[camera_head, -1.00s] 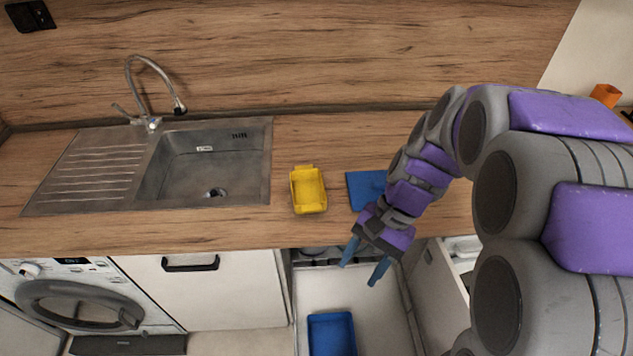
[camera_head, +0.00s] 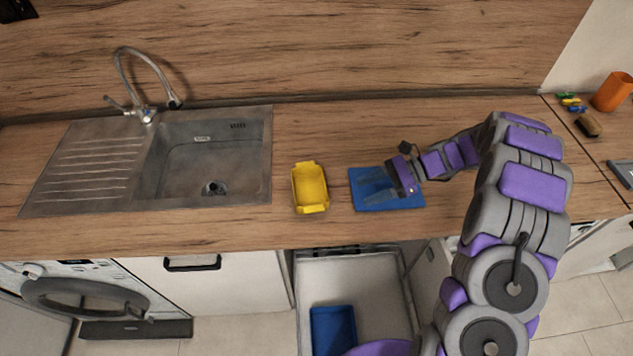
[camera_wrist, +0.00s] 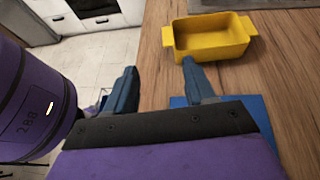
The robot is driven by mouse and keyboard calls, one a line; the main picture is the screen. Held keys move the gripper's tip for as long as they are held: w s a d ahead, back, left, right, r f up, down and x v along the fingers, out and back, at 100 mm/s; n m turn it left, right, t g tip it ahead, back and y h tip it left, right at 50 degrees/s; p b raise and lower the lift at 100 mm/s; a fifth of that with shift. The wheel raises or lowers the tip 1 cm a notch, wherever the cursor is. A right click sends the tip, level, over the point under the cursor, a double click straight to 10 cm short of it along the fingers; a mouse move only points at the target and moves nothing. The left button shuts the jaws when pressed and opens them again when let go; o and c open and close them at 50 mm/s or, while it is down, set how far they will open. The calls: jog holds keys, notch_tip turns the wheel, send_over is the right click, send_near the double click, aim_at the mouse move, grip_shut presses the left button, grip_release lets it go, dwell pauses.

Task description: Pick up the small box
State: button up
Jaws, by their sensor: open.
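A small yellow box (camera_head: 310,188) with an open top and end tabs sits on the wooden counter, right of the sink. It also shows in the wrist view (camera_wrist: 211,38), ahead of the fingertips. My gripper (camera_head: 364,184) is open and empty, above the blue mat (camera_head: 405,201), pointing left toward the yellow box. In the wrist view my two fingers (camera_wrist: 158,72) are spread apart, and the box lies beyond the right finger. A blue box (camera_head: 333,330) is in the open drawer below the counter.
The sink (camera_head: 215,165) with its tap (camera_head: 147,112) is on the left. The open drawer (camera_head: 372,285) juts out below the counter. An orange cup (camera_head: 612,92) and a brush (camera_head: 588,125) stand far right. Counter behind the yellow box is clear.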

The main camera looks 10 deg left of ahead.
jog(key=shift+w+d+f, duration=0.1)
jog(key=shift+w+f, duration=0.25)
jog(key=shift+w, duration=0.1)
jog(key=b, duration=0.3)
send_near(313, 208)
jog(key=x, duration=0.5)
jog(key=shift+s+f, duration=0.1)
jog(key=shift+s, duration=0.2)
jog(key=x, duration=0.1)
jog(key=b+x, duration=0.1)
jog(key=x, duration=0.2)
jog(key=shift+w+a+f, duration=0.1)
jog(key=shift+w+a, duration=0.15)
jog(key=shift+a, duration=0.05)
jog(key=shift+s+a+f+b, duration=0.15)
jog(key=shift+a+b, duration=0.15)
jog(key=shift+a, duration=0.25)
jog(key=shift+d, duration=0.1)
grip_shut()
